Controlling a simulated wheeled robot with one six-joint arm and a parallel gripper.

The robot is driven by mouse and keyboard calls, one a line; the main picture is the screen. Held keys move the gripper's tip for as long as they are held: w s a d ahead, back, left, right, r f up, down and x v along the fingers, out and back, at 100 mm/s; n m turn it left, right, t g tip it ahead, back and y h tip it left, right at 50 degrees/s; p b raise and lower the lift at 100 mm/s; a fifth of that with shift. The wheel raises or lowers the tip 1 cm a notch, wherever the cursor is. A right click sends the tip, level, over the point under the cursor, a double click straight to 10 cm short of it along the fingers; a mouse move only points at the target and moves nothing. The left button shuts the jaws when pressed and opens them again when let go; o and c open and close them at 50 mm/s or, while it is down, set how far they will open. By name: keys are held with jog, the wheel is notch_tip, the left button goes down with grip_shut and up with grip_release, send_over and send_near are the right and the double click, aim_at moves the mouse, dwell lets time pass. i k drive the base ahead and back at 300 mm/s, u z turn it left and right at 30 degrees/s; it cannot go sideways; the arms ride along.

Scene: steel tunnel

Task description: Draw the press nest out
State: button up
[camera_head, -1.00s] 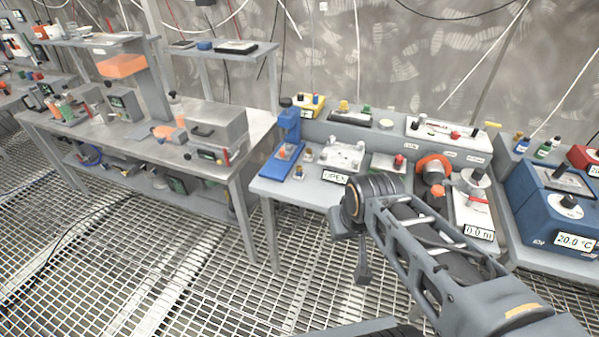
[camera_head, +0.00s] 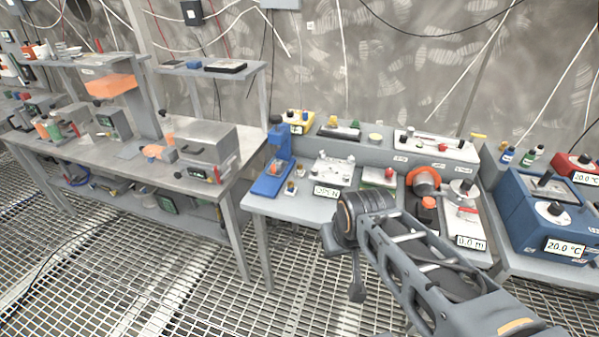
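A small blue press (camera_head: 282,145) stands upright at the left end of the grey right-hand bench. Its blue base (camera_head: 268,186) reaches toward the bench's front edge. A small orange piece (camera_head: 275,169) sits low in the press under its head; I cannot tell whether it is in the nest or part of it. My arm comes in from the lower right, and its wrist is in front of the bench edge, right of the press. My gripper (camera_head: 356,288) seems to hang below the wrist, apart from the press. Its fingers are too unclear to tell open or shut.
Right of the press are two small brass-coloured knobs (camera_head: 290,188), a white plate with posts (camera_head: 333,170) and a display reading OPEN (camera_head: 327,192). An orange ring device (camera_head: 424,180) and a blue 20.0 °C box (camera_head: 545,215) stand further right. Grated floor (camera_head: 130,265) lies open in front.

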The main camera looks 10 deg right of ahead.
aim_at(278, 167)
jog(key=u, duration=0.55)
jog(key=k, duration=0.6)
jog(key=z, duration=0.25)
jog(key=i, duration=1.4)
jog(key=u, duration=0.75)
